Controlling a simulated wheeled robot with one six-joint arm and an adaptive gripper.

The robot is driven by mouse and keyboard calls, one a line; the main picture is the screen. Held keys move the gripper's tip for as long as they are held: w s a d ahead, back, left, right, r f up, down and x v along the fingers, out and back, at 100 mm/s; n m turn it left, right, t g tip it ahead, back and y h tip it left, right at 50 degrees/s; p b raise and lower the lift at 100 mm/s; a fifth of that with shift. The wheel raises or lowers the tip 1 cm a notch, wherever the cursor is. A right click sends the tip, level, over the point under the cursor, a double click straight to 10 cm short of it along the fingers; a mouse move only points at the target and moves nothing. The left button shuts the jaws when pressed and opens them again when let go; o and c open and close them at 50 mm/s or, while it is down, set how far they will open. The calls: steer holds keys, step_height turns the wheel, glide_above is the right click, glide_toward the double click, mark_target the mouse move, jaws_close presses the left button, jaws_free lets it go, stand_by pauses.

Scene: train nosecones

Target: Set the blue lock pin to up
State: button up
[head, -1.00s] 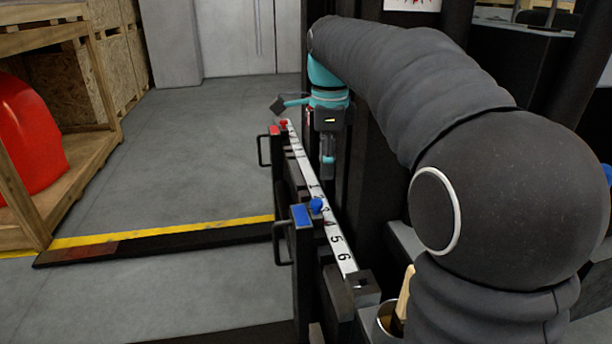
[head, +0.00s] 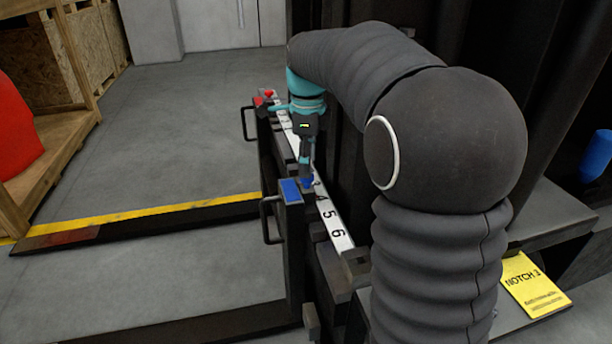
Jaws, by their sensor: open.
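The blue lock pin (head: 308,183) sits on the white numbered rail (head: 331,222), beside a blue-topped handle block (head: 290,191). The pin's lower part is hidden, so I cannot tell how far up or down it sits. My gripper (head: 306,174) points down right over the pin, with its fingertips at or just above the pin's blue head. It is open; whether the fingers touch the pin is too small to tell. A red knob (head: 267,94) and a red-topped block (head: 263,101) stand at the rail's far end.
A yellow "NOTCH 3" card (head: 534,284) lies on a ledge at the right. A blue cylinder (head: 597,155) is at the right edge. A wooden rack (head: 50,160) with a red object stands at the left.

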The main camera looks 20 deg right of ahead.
steer(key=shift+f, duration=1.6)
jaws_close()
